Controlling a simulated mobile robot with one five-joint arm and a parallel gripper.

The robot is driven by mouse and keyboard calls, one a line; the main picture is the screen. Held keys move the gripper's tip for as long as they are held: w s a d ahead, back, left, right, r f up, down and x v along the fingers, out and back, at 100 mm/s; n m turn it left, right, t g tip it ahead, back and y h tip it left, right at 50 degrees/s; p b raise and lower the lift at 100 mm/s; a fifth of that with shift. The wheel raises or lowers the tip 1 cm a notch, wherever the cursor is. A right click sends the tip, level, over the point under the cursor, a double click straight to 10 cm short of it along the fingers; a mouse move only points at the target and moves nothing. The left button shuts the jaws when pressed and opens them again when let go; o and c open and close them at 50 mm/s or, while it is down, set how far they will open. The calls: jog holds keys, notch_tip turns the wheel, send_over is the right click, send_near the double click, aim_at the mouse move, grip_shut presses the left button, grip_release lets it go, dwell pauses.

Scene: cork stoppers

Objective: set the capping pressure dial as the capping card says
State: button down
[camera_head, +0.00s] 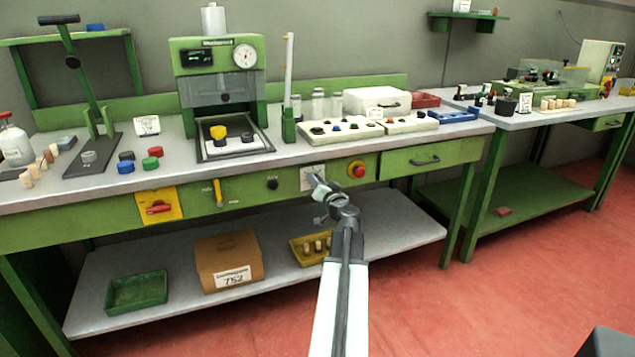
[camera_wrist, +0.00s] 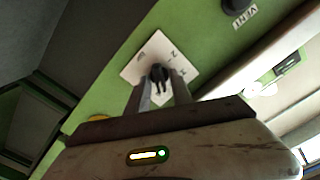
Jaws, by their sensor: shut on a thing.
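The dial is a black knob (camera_wrist: 158,72) on a white square plate (camera_wrist: 141,62) with small dark marks, on the green front panel of the bench. In the head view the dial plate (camera_head: 311,170) is partly covered by my gripper (camera_head: 318,184). In the wrist view my gripper (camera_wrist: 160,88) has its two fingers on either side of the knob, shut on it. Which mark the knob points to cannot be made out. A small white card (camera_head: 147,125) with dark writing stands on the bench at the left; its text is too small to read, so I cannot tell whether it is the capping card.
Left of the dial on the panel are a black knob (camera_head: 272,184), a yellow lever (camera_head: 218,193) and a red switch on a yellow plate (camera_head: 159,206). A red button (camera_head: 357,169) and a drawer (camera_head: 431,158) are to its right. A lower shelf (camera_head: 390,237) lies beneath.

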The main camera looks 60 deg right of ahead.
jog(key=shift+s+f+m, duration=0.1)
jog(key=shift+m, duration=1.5)
jog(key=c, duration=1.4)
grip_release()
jog(key=shift+c, duration=0.2)
jog(key=v, duration=0.7)
jog(key=shift+s+a, duration=0.2)
jog(key=shift+s, duration=0.1)
